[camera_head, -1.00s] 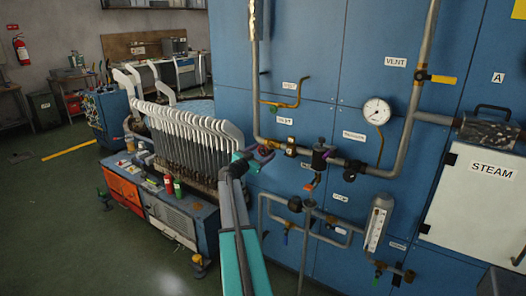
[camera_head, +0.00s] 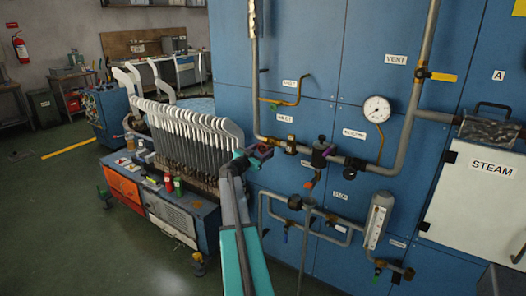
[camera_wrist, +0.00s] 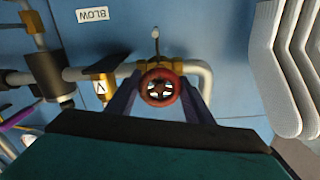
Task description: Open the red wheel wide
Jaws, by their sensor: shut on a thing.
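The red wheel (camera_wrist: 161,88) is a small round handwheel on a brass valve in a grey pipe, in the middle of the wrist view. My gripper (camera_wrist: 160,82) has one purple finger on each side of it and is shut on its rim. In the head view my gripper (camera_head: 261,152) is at the blue panel's left part, by the lower end of a vertical grey pipe. There the wheel is mostly hidden by the gripper.
Pale sock boards (camera_wrist: 285,70) stand close on the right. A pressure gauge (camera_head: 376,110) and more valves lie right in the head view.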

